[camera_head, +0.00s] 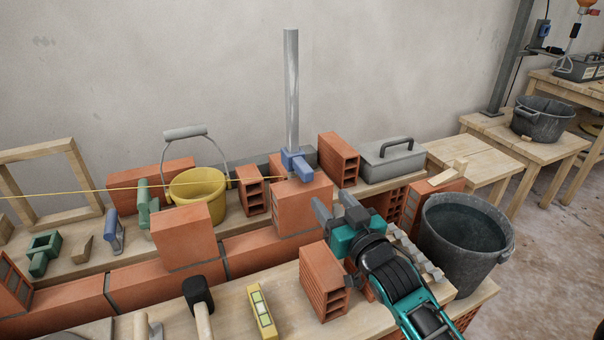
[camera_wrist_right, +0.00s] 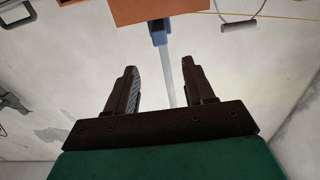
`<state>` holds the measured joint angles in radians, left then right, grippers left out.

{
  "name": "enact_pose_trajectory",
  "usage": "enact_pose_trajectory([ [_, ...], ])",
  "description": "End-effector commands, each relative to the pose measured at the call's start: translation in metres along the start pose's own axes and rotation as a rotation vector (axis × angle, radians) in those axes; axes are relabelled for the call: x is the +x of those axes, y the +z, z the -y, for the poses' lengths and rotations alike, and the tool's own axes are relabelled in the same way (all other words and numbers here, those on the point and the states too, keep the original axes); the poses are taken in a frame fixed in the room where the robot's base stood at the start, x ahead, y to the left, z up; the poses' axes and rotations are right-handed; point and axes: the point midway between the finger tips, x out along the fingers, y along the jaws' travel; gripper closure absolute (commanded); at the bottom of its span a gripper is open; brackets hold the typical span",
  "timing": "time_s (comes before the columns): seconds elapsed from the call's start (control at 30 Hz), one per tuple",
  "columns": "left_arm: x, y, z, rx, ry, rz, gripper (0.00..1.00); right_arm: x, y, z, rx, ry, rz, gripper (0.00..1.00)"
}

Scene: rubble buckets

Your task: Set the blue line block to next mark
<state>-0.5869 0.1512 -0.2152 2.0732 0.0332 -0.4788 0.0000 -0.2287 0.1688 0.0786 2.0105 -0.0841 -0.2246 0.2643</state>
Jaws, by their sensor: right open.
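The blue line block (camera_head: 297,163) sits at the upright grey metal pole (camera_head: 291,85), just above the end brick (camera_head: 303,205) of the wall. A taut yellow line (camera_head: 120,190) runs from the left to it. My right gripper (camera_head: 334,204) is open and empty, in front of and to the right of the block, apart from it. In the right wrist view the blue line block (camera_wrist_right: 158,32) and the pole show beyond the open fingers (camera_wrist_right: 159,70), between them. Marks on the pole are too small to make out. My left gripper is not in view.
A yellow bucket (camera_head: 198,188) stands left of the pole, and a grey toolbox (camera_head: 392,160) right of it. Loose bricks (camera_head: 340,158) stand close behind the block. A dark bucket (camera_head: 465,240) is at the right. A hammer and a level (camera_head: 262,313) lie in front.

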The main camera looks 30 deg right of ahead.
Motion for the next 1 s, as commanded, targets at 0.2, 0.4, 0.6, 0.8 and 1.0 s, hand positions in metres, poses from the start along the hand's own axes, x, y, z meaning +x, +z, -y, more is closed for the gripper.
enact_pose_trajectory([
  [0.2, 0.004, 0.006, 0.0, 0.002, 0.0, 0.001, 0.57, 0.031, 0.0, 0.0, -0.002, -0.001, -0.003, 0.47],
  [0.4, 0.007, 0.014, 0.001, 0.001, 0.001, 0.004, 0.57, 0.068, 0.001, 0.0, -0.001, -0.001, -0.003, 0.47],
  [0.6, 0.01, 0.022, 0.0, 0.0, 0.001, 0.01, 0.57, 0.1, 0.0, 0.0, -0.001, -0.001, -0.001, 0.47],
  [0.8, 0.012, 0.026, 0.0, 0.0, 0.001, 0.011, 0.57, 0.118, 0.001, 0.0, -0.001, -0.001, 0.001, 0.47],
  [1.0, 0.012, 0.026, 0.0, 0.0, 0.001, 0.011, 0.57, 0.123, 0.0, 0.0, -0.001, -0.001, 0.001, 0.47],
])
